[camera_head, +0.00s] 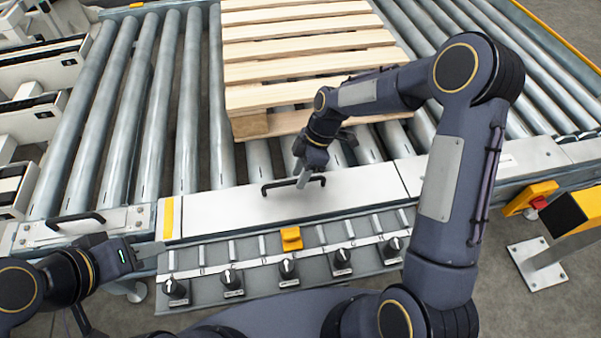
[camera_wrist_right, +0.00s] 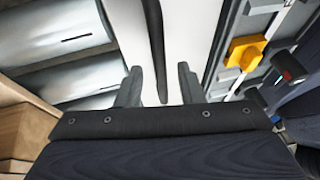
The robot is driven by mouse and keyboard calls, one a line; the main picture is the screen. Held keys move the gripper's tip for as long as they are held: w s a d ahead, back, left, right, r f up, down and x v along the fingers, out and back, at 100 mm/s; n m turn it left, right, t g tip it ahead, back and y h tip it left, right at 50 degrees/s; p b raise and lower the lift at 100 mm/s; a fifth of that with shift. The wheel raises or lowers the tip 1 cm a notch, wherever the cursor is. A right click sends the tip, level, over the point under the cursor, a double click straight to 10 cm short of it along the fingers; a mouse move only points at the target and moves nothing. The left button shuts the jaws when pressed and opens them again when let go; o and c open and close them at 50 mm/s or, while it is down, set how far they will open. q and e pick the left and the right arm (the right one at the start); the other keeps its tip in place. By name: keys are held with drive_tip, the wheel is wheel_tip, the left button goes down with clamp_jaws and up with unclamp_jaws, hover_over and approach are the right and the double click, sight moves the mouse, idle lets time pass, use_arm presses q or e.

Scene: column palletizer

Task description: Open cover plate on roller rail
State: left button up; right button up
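The cover plate (camera_head: 225,212) is a long white panel on the near side rail of the roller conveyor. It lies flat and looks closed. Its black bar handle (camera_head: 278,184) stands near the plate's far edge. My right gripper (camera_head: 302,180) is just over the handle, pointing down. In the right wrist view, the right gripper's two fingers (camera_wrist_right: 158,88) are apart, with the handle (camera_wrist_right: 154,45) running between them; neither clearly touches it. My left gripper (camera_head: 150,250) is beside the plate's left end, low and pointing right; its finger gap is not clear.
A control strip (camera_head: 215,284) with several black knobs and a yellow block (camera_head: 291,238) runs along the plate's near side. A wooden pallet (camera_head: 300,55) sits on the rollers behind. Another black handle (camera_head: 75,221) is at the left. A yellow post (camera_head: 570,220) stands at the right.

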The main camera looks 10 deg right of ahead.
drive_tip(key=shift+f, duration=0.1)
clamp_jaws()
idle(0.4)
